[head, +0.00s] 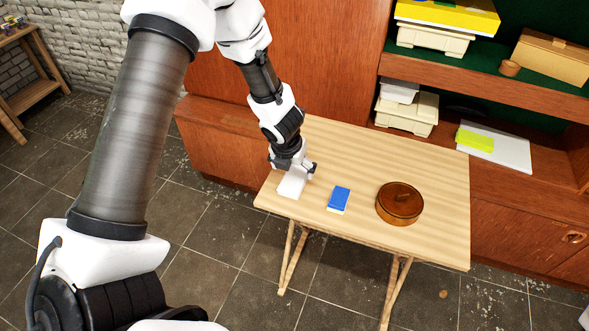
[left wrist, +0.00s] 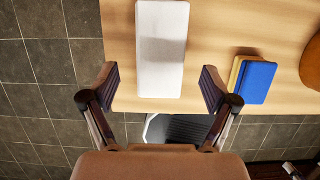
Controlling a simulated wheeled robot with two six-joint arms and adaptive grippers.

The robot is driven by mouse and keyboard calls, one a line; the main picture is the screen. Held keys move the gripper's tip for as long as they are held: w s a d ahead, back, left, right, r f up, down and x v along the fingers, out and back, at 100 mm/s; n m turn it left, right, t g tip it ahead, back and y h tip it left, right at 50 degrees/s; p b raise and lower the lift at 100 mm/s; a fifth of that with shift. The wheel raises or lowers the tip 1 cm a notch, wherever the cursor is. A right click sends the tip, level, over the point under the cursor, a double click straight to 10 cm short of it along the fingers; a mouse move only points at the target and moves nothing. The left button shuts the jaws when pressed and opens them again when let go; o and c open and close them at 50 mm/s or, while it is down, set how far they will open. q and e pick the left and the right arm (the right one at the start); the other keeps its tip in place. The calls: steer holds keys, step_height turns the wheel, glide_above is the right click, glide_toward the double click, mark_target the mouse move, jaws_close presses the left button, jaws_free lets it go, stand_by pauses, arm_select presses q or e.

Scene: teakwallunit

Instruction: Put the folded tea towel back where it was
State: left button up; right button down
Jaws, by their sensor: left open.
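The folded tea towel appears to be the flat white oblong (head: 291,186) on the left end of the wooden table (head: 432,160), near its front edge. It also shows in the left wrist view (left wrist: 162,45), lying flat on the wood. My left gripper (head: 292,166) is over the towel, pointing down. In the left wrist view my open left fingers (left wrist: 160,82) stand on either side of the towel's near end, with gaps on both sides. I cannot tell the exact height of the fingertips. My right gripper is not in view.
A blue block with a pale yellow layer (head: 339,198) lies right of the towel. A round amber-brown container (head: 399,203) stands farther right. Behind the table, a wall unit (head: 478,66) holds pale bins, a cardboard box (head: 552,58) and a yellow-green item on a white slab. The table's back area is clear.

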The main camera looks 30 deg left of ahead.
arm_select(q)
steer(key=a+p+v, duration=0.1)
steer(key=p+v, duration=0.2)
steer(key=v, duration=0.5)
steer(key=s+d+f+n+g+h, duration=0.2)
steer(key=s+d+f+n, duration=0.5)
steer(key=n, duration=0.3)
steer(key=s+d+f+n+g+h, duration=0.2)
steer(key=s+d+f+n, duration=0.3)
steer(key=s+f+n, duration=0.3)
steer(key=s+a+f+n+y, duration=0.3)
steer(key=s+n, duration=0.6)
steer(key=n, duration=0.6)
steer(key=shift+s+a+f+n+t, duration=0.3)
steer(key=shift+f+n+t, duration=0.1)
steer(key=shift+f, duration=0.6)
